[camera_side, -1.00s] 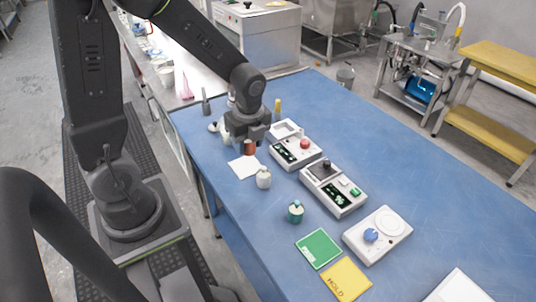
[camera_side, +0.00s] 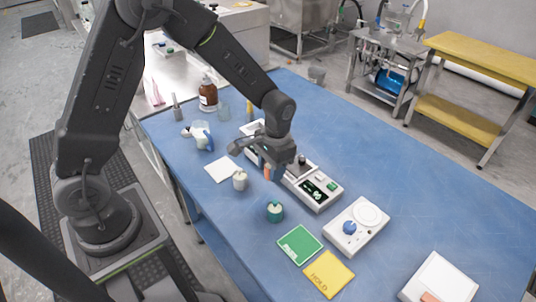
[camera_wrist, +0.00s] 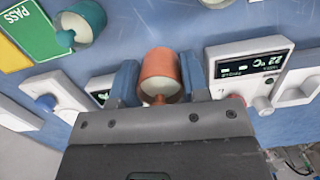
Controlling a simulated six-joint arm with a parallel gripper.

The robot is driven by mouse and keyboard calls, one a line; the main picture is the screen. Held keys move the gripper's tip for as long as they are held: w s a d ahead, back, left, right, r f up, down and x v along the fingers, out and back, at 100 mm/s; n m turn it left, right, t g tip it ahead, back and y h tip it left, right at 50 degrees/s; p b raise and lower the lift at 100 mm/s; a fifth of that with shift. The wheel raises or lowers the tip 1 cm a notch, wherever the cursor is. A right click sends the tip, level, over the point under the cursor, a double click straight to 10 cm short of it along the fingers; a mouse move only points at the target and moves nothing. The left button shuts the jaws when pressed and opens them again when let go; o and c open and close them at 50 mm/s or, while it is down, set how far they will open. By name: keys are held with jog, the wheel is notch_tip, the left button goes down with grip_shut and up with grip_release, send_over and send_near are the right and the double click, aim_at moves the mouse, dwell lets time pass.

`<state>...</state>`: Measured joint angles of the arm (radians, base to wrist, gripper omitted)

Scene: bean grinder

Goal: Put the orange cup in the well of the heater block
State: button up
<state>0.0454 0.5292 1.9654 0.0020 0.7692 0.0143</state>
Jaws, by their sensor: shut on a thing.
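My gripper (camera_side: 270,171) is shut on the orange cup (camera_wrist: 161,72). In the wrist view the cup sits between the two blue fingers, its pale open end facing the camera. In the side view a strip of the cup (camera_side: 267,173) shows below my gripper, between the white sheet and the row of devices. The heater block (camera_side: 252,127) is a white device, mostly hidden behind my gripper in the side view. In the wrist view the heater block (camera_wrist: 221,60), with a lit display, is right of the cup. Its well is not clearly visible.
A white device with a green button (camera_side: 331,187) and one with a blue knob (camera_side: 372,212) stand to the right. A white sheet (camera_side: 220,169) lies left.

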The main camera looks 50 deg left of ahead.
jog(key=shift+w+d+f, duration=0.1)
jog(key=shift+w, duration=0.1)
jog(key=w+a+r+n, duration=0.1)
jog(key=w+a+r, duration=0.5)
jog(key=w+a, duration=0.55)
send_over(312, 160)
notch_tip(312, 160, down, 7)
jog(key=shift+w+r, duration=0.15)
jog(key=shift+f, duration=1.95)
jog(key=shift+f, duration=0.1)
jog(key=o, duration=0.5)
jog(key=shift+f, duration=0.1)
jog(key=shift+c, duration=0.2)
jog(key=o, duration=0.5)
